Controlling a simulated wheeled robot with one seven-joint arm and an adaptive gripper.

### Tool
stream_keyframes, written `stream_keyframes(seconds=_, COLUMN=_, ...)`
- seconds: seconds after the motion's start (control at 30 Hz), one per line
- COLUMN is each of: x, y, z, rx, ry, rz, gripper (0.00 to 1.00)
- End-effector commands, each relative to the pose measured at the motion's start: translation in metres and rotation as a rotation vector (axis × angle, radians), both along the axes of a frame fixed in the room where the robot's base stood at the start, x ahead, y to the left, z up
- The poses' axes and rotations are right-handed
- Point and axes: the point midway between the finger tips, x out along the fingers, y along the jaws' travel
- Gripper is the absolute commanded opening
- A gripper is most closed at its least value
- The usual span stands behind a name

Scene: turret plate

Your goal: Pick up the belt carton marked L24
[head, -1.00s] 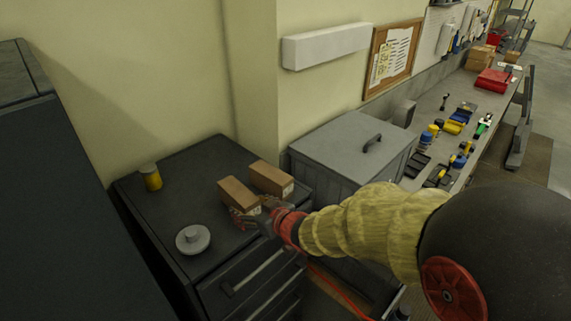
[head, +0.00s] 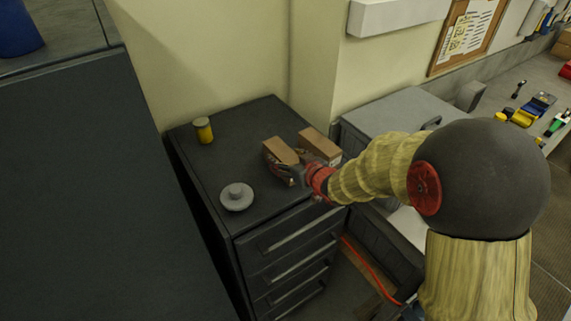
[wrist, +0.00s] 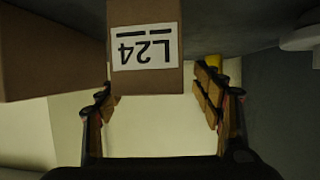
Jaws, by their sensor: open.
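The brown belt carton marked L24 (head: 280,150) is the left one of two on the dark cabinet top. In the wrist view its white label (wrist: 142,47) shows upside down and faces me. My gripper (head: 284,170) is at the carton's near end. The wrist view shows my open gripper (wrist: 156,92) with one finger to each side of the carton's line and gaps on both sides. I cannot tell how far the fingertips overlap the carton. My fingers hide part of its near end in the head view.
A second brown carton (head: 320,145) stands close on the right, also showing in the wrist view (wrist: 50,55). A yellow can (head: 203,131) and a grey round lidded piece (head: 236,197) stand to the left. The wall (head: 215,60) rises behind. A grey lidded bin (head: 395,112) is at the right.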

Motion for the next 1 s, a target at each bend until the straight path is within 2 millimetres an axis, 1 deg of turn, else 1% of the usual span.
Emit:
stream_keyframes(seconds=0.1, x=0.0048, y=0.0035, z=-0.0022, rx=0.000, ry=0.000, rz=0.001, gripper=0.67)
stream_keyframes(seconds=0.33, x=0.0054, y=0.0035, z=-0.0025, rx=0.001, ry=-0.001, rz=0.000, gripper=0.67)
stream_keyframes(seconds=1.0, x=0.0052, y=0.0033, z=-0.0027, rx=0.000, ry=0.000, rz=0.000, gripper=0.29)
